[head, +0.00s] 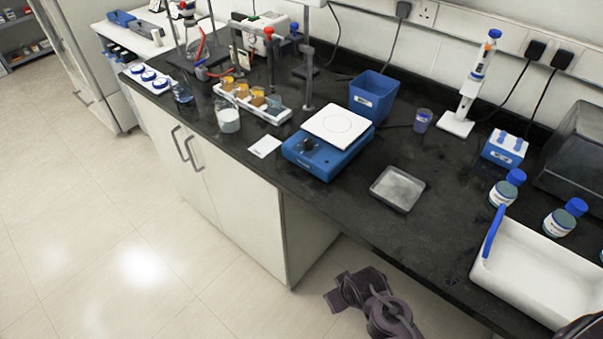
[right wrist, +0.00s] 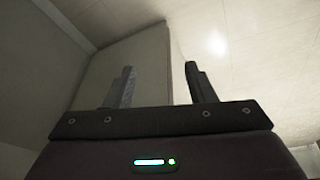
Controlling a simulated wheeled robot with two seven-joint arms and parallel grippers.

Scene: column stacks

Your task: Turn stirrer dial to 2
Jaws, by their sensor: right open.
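The stirrer (head: 318,160) is a blue box with a white square top plate (head: 338,122), standing near the bench's front edge. Its dark dial (head: 307,144) is on the left part of the blue front; its setting is too small to read. The gripper low in front of the bench (head: 341,294) appears to be my right one, beside the cabinet, well below and apart from the stirrer. In the right wrist view my right gripper (right wrist: 160,85) is open and empty, facing cabinet panels and floor. My left gripper is not in view.
A white card (head: 265,146) lies left of the stirrer, with a beaker (head: 228,120) beyond. A blue bin (head: 372,96) stands behind it. A grey tray (head: 398,188) lies to its right. A white tub (head: 530,270) stands at the right. The cabinet (head: 235,205) is below.

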